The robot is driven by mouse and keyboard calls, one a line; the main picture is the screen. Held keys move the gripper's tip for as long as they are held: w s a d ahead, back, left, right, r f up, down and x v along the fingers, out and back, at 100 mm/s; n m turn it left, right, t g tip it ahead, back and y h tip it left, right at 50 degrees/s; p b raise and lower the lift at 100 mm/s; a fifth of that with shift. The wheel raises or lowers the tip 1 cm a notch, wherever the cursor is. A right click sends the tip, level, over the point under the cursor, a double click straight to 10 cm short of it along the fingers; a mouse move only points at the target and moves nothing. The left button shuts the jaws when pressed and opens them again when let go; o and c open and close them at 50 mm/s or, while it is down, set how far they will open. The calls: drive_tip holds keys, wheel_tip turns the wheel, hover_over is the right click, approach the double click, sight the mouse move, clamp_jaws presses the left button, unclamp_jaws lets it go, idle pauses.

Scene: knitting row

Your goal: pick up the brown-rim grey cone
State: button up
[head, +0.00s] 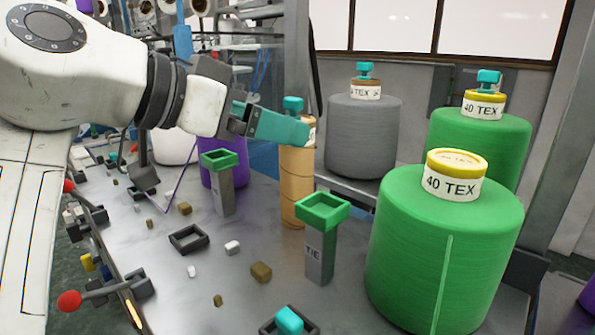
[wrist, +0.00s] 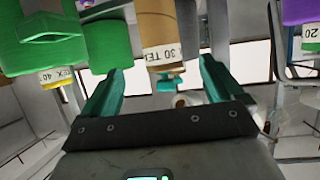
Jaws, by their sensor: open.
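The brown-rim grey cone (head: 363,137) stands upright at the back of the head view. It has a white label below its brown rim and a teal piece on top. My gripper (head: 303,131) is to its left in that view, apart from it and open, with teal fingers. The finger covers part of a tan cone (head: 296,185). In the wrist view my gripper (wrist: 161,66) is open and empty, and the tan cone (wrist: 160,25), labelled 30 TEX, shows upside down between and beyond the fingertips. I cannot make out the grey cone there.
Green cones with yellow rims (head: 440,250) (head: 485,135) stand on the right, close to the grey cone. A green-topped post (head: 321,240) stands before the tan cone. A purple cone (head: 225,170) is on the left. Small blocks (head: 261,271) litter the metal table (head: 205,305).

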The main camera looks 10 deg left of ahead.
sight(297, 174)
drive_tip(key=p+x, duration=0.1)
drive_tip(key=x, duration=0.3)
drive_tip(key=shift+w, duration=0.3)
drive_tip(key=c, duration=1.4)
